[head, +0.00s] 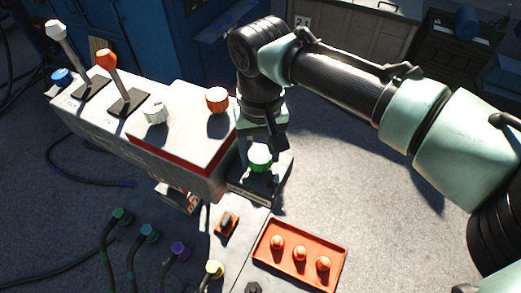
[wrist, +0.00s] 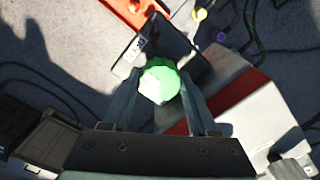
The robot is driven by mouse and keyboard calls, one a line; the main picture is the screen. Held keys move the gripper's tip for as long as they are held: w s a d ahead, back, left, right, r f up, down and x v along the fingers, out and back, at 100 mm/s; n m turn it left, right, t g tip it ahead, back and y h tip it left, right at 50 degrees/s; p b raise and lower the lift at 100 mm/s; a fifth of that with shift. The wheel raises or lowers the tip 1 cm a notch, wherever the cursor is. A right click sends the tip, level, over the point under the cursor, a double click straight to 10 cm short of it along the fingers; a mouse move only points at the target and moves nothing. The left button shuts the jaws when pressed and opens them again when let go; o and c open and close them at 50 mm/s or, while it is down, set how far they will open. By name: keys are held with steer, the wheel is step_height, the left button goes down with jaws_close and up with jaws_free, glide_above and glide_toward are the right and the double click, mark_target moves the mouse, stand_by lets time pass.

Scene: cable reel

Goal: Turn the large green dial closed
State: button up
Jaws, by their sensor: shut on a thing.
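The large green dial (head: 260,158) sits on a dark, pale-edged base (head: 262,188) beside the right end of the console. It also shows in the wrist view (wrist: 160,82), near the middle and between my two fingers. My gripper (head: 262,140) comes down on the dial from above. In the wrist view my gripper (wrist: 160,95) has one finger on each side of the dial and is shut on it. The exact contact of the fingertips is hard to make out in shadow.
The console carries a red knob (head: 217,99), a white knob (head: 155,111), an orange lever (head: 107,62) and a white lever (head: 58,32). An orange tray (head: 263,270) with three orange knobs lies in front. Coloured cable plugs (head: 149,232) stand at front left. Floor right of the dial is clear.

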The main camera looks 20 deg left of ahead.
steer(key=n+p, duration=0.1)
steer(key=n, duration=0.3)
steer(key=shift+p, duration=0.3)
steer(key=n, duration=0.4)
steer(key=shift+n, duration=0.4)
steer(key=n, duration=0.4)
steer(key=shift+w+d+f, duration=0.1)
steer(key=shift+n+b, duration=0.5)
steer(key=shift+n, duration=1.9)
steer(key=o, duration=1.4)
steer(key=shift+c, duration=0.2)
